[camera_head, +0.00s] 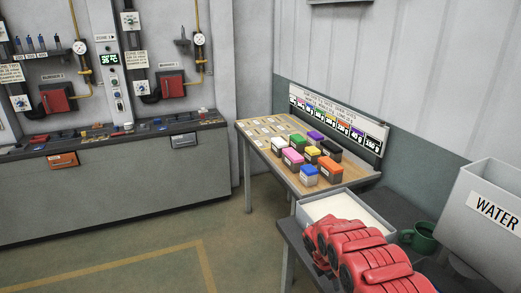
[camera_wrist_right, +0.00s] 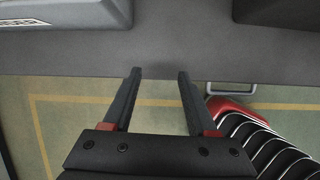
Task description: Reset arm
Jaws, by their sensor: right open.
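My right gripper (camera_wrist_right: 159,82) shows in the right wrist view, its two dark fingers apart with nothing between them. The fingertips overlap a dark grey surface edge (camera_wrist_right: 160,48) in that picture; whether they touch it I cannot tell. In the head view my red right arm comes in at the bottom right, in front of a white open box (camera_head: 318,207) on a dark table (camera_head: 400,203). The gripper's fingers are not clear there. My left gripper is in neither view.
A green mug (camera_head: 421,238) and a grey WATER bin (camera_head: 487,222) stand right of my arm. A wooden table (camera_head: 269,152) with several coloured boxes (camera_head: 309,173) is behind. A grey workbench (camera_head: 120,190) lines the left. The floor (camera_head: 130,262) between is clear.

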